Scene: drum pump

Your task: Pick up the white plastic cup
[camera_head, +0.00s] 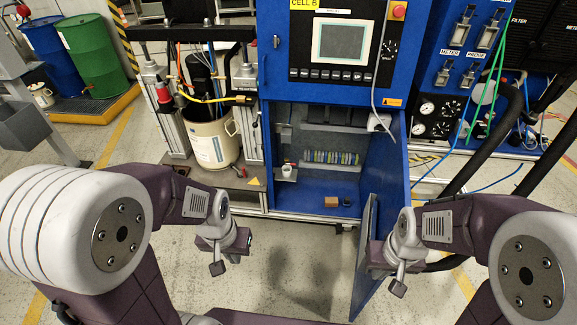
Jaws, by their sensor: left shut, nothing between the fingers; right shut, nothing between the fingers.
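A small white cup (287,168) with a bit of red at its top stands on a small light ledge (286,177) at the left inside the open blue cabinet. It is small in the picture, so its details are hard to tell. My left gripper (217,268) is shut and empty, in front of and lower left of the cabinet in the picture, apart from the cup. My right gripper (398,288) is shut and empty, near the open cabinet door at the right, further from the cup.
The blue cabinet door (366,250) stands open towards me at the right. A row of coloured items (331,157) and a small brown box (331,202) are in the cabinet. A large cream bucket (212,143) stands left of it. Floor before the cabinet is clear.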

